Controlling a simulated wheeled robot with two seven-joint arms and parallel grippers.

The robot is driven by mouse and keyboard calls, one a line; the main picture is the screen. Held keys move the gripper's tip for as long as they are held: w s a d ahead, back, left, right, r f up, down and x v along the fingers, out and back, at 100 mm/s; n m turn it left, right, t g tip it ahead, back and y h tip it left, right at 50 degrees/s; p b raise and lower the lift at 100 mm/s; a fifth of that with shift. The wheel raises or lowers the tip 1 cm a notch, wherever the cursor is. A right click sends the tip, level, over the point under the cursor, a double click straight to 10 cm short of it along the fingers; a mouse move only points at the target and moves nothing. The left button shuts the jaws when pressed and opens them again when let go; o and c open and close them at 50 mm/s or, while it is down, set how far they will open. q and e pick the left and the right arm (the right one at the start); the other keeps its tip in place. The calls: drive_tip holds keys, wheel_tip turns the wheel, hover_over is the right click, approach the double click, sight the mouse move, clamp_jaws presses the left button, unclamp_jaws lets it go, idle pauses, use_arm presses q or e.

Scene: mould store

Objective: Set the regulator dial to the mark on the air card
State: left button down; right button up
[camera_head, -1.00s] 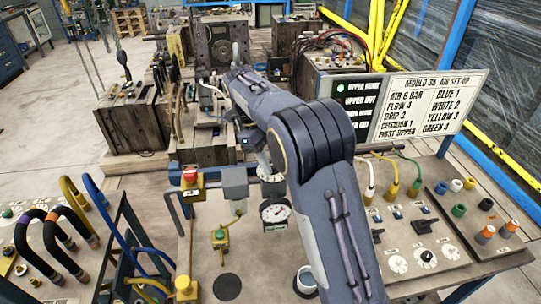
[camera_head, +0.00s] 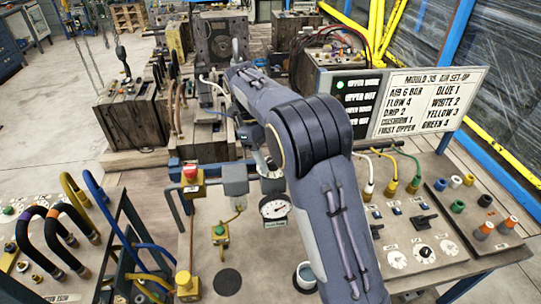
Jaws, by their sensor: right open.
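The air card (camera_head: 428,103) stands at the right, headed "Mould 35 air set up", and its first line seems to read "Air 6 bar". My left gripper is not in view.
Several coloured hoses (camera_head: 413,180) and a knob panel (camera_head: 410,240) lie right. Heavy moulds (camera_head: 140,115) stand behind.

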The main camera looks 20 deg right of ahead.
drive_tip(key=v, duration=0.7)
drive_tip(key=shift+w+r, duration=0.15)
drive_tip(key=shift+r, duration=0.2)
drive_tip(key=shift+a, duration=0.1)
drive_tip(key=s+d+f+n+t+y+b, duration=0.1)
drive_tip(key=s+d+n+t+y, duration=0.4)
drive_tip(key=s+n, duration=0.85)
drive_tip(key=s+a+f+n+t, duration=0.2)
drive_tip(key=s+a+f+n, duration=0.1)
drive_tip(key=s+n, duration=0.4)
drive_tip(key=s+a+f+n+t+y+b, duration=0.1)
drive_tip(key=s+a+f+n+t, duration=0.1)
drive_tip(key=s+a+f+n, duration=0.2)
drive_tip(key=s+f+n, duration=0.1)
drive_tip(key=s+n, duration=0.2)
drive_tip(key=s, duration=0.2)
drive_tip(key=shift+s+f+n, duration=0.25)
drive_tip(key=shift+n, duration=0.1)
